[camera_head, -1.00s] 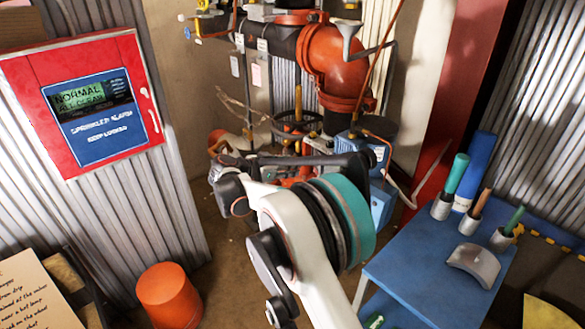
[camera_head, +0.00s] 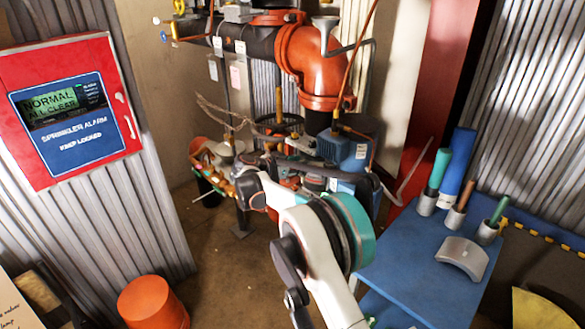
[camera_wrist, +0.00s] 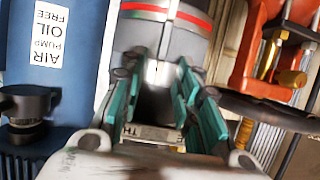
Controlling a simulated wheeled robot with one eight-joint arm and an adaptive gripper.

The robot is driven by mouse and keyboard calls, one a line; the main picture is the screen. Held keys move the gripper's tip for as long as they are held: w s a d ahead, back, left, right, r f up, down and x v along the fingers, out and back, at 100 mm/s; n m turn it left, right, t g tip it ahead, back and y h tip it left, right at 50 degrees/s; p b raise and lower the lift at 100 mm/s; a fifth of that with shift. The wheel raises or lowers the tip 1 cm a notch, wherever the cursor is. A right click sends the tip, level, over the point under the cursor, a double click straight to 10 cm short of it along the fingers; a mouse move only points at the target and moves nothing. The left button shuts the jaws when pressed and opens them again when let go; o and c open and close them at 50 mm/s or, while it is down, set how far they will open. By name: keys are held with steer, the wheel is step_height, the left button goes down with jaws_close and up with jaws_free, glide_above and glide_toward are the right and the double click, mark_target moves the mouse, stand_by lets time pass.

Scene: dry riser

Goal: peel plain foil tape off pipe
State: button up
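In the wrist view my gripper (camera_wrist: 160,72) has its teal finger pads apart. A grey cylindrical part (camera_wrist: 165,40) with a red band lies beyond and between the fingertips. A shiny silver patch shows in the gap, but I cannot tell whether it is foil tape or bare metal, or whether the pads touch it. A pale strip with partly hidden lettering (camera_wrist: 152,133) crosses low between the fingers. In the head view the large orange pipe elbow (camera_head: 308,65) joins a dark pipe (camera_head: 240,42). My arm hides the gripper there, and no foil tape can be made out.
A blue air pump (camera_wrist: 65,50) is close on the left in the wrist view. In the head view, a blue table (camera_head: 425,275) holds tools in cups and a curved grey piece (camera_head: 462,258). A red alarm panel (camera_head: 70,110) and orange bucket (camera_head: 153,303) are at left.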

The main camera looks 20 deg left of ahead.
jaws_close()
steer(key=shift+s+f, duration=0.1)
stand_by(0.6)
steer(key=s+a, duration=0.3)
steer(key=s, duration=0.5)
steer(key=shift+a+b, duration=0.2)
steer(key=shift+b, duration=0.2)
stand_by(0.4)
stand_by(0.4)
